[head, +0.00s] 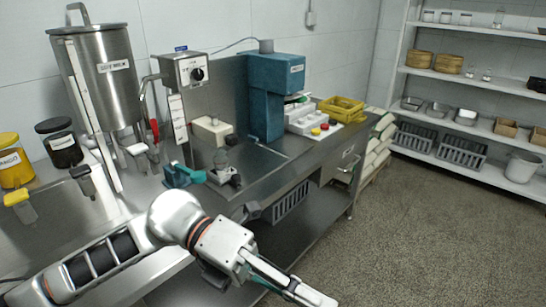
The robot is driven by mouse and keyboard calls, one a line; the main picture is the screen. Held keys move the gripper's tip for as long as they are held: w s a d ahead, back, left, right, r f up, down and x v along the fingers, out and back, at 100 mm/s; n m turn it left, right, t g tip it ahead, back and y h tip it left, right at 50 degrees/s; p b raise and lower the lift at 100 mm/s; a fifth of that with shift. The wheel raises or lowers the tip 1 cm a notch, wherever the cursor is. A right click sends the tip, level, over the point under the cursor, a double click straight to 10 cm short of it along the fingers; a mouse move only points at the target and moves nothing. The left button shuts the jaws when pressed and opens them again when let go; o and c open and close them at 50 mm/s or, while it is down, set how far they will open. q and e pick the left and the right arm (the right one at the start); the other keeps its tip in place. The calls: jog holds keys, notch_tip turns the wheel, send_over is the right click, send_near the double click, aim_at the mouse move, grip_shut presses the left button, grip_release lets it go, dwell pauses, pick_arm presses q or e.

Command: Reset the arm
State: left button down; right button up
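One arm of mine comes in from the lower left and reaches across the bottom of the head view, in front of the steel bench. It is my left arm, and its gripper (312,294) is at the bottom centre, out over the floor in front of the bench edge. The gripper points to the lower right. Its fingers overlap from this angle, so I cannot tell whether it is open or shut. I see no object in it. My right gripper is not in view.
The steel bench (265,172) carries a steel tank (108,75), a teal machine (268,95), a control box (185,72) and a yellow basket (341,108). Shelves (480,75) stand at the back right. The floor (430,235) at the right is clear.

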pick_arm(q)
jog(key=w+r+n+t+h, duration=0.4)
jog(key=w+n+t+h, duration=0.5)
jog(key=n, duration=0.2)
jog(key=w+a+f+n+t+y, duration=0.5)
jog(key=f+n+t, duration=0.2)
jog(key=n+t, duration=0.15)
jog(key=w+a+f+n+t+y, duration=0.45)
jog(key=f+n+t, duration=0.25)
jog(key=n, duration=0.3)
jog(key=s+a+f+n+y, duration=0.1)
jog(key=a+f+n+y, duration=0.3)
jog(key=f, duration=0.3)
jog(key=a+f+n+y, duration=0.3)
jog(key=a+f, duration=0.1)
jog(key=f, duration=0.4)
jog(key=s+a+f+n+g+y, duration=0.2)
jog(key=s+a+f, duration=0.2)
jog(key=f, duration=0.5)
jog(key=s+a+f+n+g+y, duration=0.2)
jog(key=s+a+f+g, duration=0.1)
jog(key=s+f, duration=0.6)
jog(key=shift+a+g, duration=0.35)
jog(key=shift+a, duration=0.25)
jog(key=shift+r+n, duration=0.1)
jog(key=shift+n, duration=0.15)
